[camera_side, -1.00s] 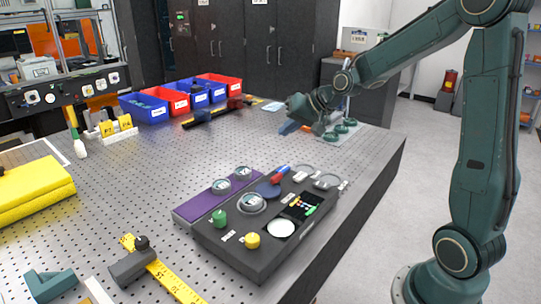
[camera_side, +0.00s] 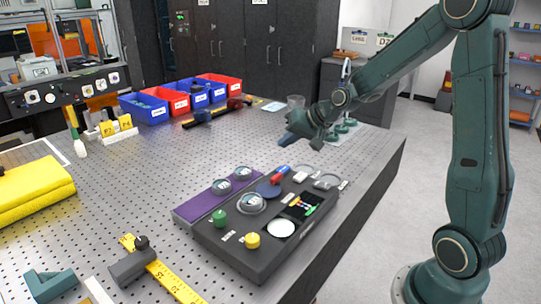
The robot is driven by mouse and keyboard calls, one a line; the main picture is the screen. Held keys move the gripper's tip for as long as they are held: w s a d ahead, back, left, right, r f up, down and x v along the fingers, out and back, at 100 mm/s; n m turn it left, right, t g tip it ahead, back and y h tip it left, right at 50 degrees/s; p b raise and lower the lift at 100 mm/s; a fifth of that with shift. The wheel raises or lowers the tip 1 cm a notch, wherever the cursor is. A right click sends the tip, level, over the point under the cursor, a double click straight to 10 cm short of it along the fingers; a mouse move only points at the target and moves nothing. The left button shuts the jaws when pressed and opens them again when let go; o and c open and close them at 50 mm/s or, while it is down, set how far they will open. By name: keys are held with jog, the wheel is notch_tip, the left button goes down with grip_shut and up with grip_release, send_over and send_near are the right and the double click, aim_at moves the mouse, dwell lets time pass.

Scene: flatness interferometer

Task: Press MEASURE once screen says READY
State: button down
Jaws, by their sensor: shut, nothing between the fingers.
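The interferometer (camera_side: 262,262) is a dark box near the front right edge of the perforated table. A small dark screen (camera_side: 300,205) with coloured marks is on its top; I cannot read its text. A green button (camera_side: 219,218) and a yellow button (camera_side: 252,240) stand on its front part, with small labels too small to read. My gripper (camera_side: 285,139) is shut and empty, in the air behind the box and well apart from the buttons.
A purple strip (camera_side: 205,204) with round glass pieces lies along the box's left side. Blue and red bins (camera_side: 146,109) stand at the back. Yellow foam (camera_side: 30,190) is at left. The table's middle is clear.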

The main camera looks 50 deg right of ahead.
aim_at(287, 170)
jog(key=shift+f, duration=2.6)
jog(key=shift+f, duration=0.9)
dwell(1.3)
jog(key=shift+r, duration=0.85)
jog(key=shift+r, duration=0.1)
jog(key=shift+r, duration=2.45)
